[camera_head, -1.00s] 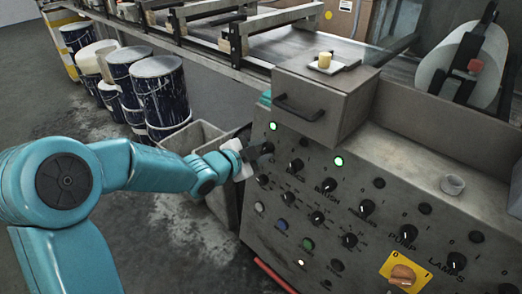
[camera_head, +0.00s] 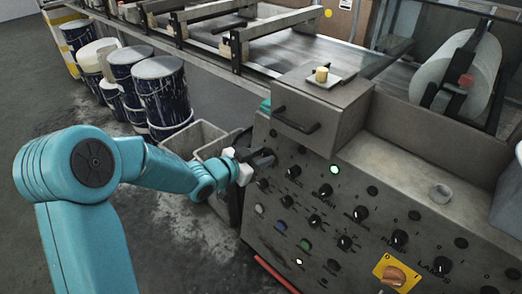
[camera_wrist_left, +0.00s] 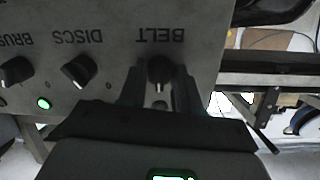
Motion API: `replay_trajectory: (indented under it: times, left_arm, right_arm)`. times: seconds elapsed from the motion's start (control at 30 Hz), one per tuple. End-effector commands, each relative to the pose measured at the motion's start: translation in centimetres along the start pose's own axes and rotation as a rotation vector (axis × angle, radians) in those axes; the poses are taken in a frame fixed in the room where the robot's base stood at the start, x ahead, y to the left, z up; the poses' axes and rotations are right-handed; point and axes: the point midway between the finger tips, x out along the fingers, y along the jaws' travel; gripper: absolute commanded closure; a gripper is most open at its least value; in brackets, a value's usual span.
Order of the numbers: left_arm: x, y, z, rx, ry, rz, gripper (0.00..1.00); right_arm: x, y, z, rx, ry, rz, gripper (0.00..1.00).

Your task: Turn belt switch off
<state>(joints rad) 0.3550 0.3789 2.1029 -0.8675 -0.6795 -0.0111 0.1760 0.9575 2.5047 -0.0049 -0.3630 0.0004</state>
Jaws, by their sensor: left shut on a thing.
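The belt switch is a dark round knob (camera_wrist_left: 160,70) under the label BELT, which reads upside down in the left wrist view. My left gripper (camera_wrist_left: 160,88) is shut on this knob, with one finger on each side of it. In the head view the left gripper (camera_head: 268,158) is at the upper left of the grey control panel (camera_head: 385,165), and its fingers hide the knob. The lamp by the belt knob looks dark. A green lamp (camera_head: 334,169) is lit farther right on the panel. The right gripper is not in view.
A drawer box with a dark handle (camera_head: 296,124) is just above my gripper. Grey bins (camera_head: 194,138) and paint drums (camera_head: 160,90) stand left. An orange knob (camera_head: 394,276) is lower right.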

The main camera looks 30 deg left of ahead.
Motion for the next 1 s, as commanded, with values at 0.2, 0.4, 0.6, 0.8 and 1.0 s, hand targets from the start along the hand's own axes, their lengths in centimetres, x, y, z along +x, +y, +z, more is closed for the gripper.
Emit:
replay_trajectory:
  times: [0.2,0.4,0.6,0.8,1.0]
  left_arm:
    - [-0.1,-0.1,-0.1,-0.192,0.007,0.02,0.98]
    - [-0.1,0.0,0.0,-0.334,0.016,0.034,0.98]
    - [0.0,0.0,0.1,-0.431,0.022,0.044,0.98]
    - [0.0,0.0,0.2,-0.481,0.025,0.048,0.98]
    - [0.0,0.0,0.2,-0.499,0.026,0.05,0.98]
  right_arm:
    - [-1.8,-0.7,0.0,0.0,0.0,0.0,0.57]
    - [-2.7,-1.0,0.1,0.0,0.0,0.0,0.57]
    - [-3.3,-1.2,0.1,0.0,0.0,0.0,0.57]
    - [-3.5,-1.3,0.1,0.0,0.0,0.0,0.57]
    - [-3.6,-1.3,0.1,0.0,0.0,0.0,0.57]
